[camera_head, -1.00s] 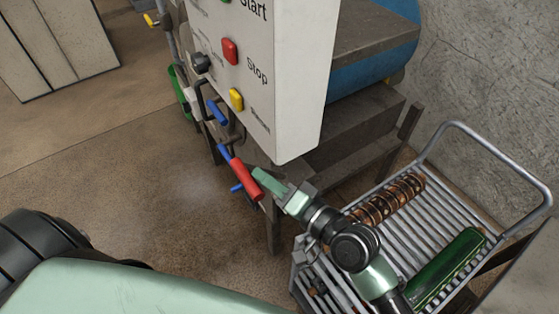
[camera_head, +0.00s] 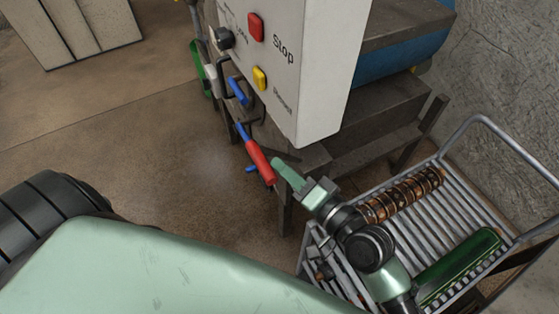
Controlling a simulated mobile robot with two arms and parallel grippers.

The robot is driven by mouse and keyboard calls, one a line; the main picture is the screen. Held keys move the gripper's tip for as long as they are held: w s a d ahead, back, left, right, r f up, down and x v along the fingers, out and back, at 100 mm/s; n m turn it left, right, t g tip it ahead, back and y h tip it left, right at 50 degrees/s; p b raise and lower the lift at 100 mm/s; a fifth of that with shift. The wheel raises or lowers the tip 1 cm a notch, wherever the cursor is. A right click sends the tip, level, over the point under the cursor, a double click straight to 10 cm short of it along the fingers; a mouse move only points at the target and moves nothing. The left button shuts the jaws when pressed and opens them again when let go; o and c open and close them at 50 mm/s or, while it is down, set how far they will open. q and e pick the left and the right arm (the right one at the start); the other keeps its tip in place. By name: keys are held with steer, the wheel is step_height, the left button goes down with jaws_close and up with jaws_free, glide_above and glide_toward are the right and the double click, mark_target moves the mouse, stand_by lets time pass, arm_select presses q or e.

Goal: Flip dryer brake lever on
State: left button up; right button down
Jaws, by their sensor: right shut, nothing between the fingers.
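A lever with a red grip (camera_head: 260,162) and a blue upper end sticks out below the white control box, slanting down to the right. A second lever with a blue handle (camera_head: 238,92) sits above it. My right gripper (camera_head: 284,171) is shut and empty, with its green fingers pointing up-left at the lower end of the red grip. The fingertips look very close to the grip; I cannot tell whether they touch. My left gripper is not in view.
The white control box (camera_head: 318,75) has a red Stop button (camera_head: 256,27), a yellow button (camera_head: 260,78) and a dark knob (camera_head: 225,38). A metal rack cart (camera_head: 400,235) holding a brown roller (camera_head: 405,195) and a green cylinder (camera_head: 460,262) stands at right. Floor at left is open.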

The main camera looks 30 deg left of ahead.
steer(key=b+v, duration=0.1)
steer(key=v, duration=0.5)
steer(key=shift+d+r, duration=0.15)
steer(key=shift+r, duration=0.05)
steer(key=shift+s, duration=0.1)
